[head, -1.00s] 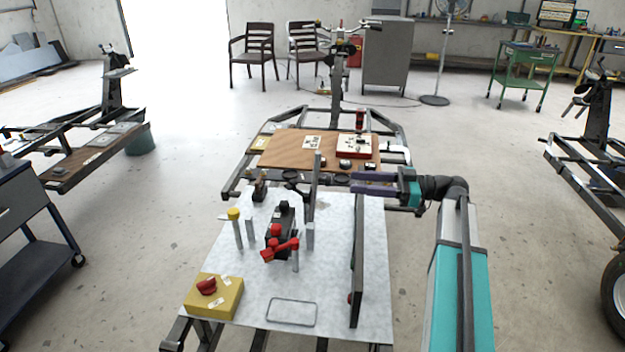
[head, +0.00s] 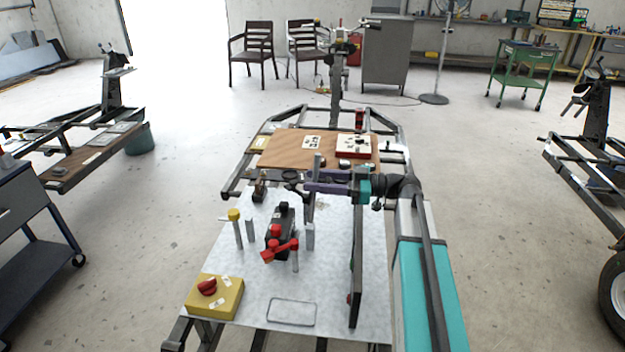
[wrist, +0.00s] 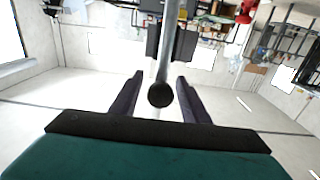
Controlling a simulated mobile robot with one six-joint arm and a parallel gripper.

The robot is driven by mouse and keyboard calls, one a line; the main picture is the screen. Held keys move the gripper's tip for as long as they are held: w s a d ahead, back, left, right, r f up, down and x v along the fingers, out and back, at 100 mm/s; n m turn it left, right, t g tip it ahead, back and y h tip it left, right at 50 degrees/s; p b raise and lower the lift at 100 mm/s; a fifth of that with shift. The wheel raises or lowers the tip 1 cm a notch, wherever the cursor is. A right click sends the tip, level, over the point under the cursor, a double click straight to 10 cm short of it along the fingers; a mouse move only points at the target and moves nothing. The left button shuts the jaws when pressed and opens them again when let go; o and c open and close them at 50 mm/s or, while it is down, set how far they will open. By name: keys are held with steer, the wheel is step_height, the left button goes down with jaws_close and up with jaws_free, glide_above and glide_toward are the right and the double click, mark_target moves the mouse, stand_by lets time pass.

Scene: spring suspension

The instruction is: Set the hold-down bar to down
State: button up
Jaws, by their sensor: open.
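The hold-down bar appears to be the grey upright bar (head: 318,162) near the back of the metal plate (head: 250,305). It stands nearly vertical, and my gripper hides its middle. In the wrist view a grey rod (wrist: 168,50) with a round black end (wrist: 160,95) lies between the two fingers, with a gap on each side. My gripper (head: 309,182) is level at the bar's upper part, reaching in from the right. In the wrist view my gripper (wrist: 159,76) is open, its dark purple fingers on either side of the rod.
A black clamp (head: 287,217) with a red handle (head: 281,250) stands mid-plate. A yellow-capped post (head: 235,215) is to its left, and a yellow box (head: 215,298) with a red knob is front left. A dark upright panel (head: 356,270) stands at the right. A wooden board (head: 280,149) lies behind.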

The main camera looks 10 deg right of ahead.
steer(key=shift+w+a, duration=0.15)
steer(key=shift+a, duration=0.4)
jaws_close()
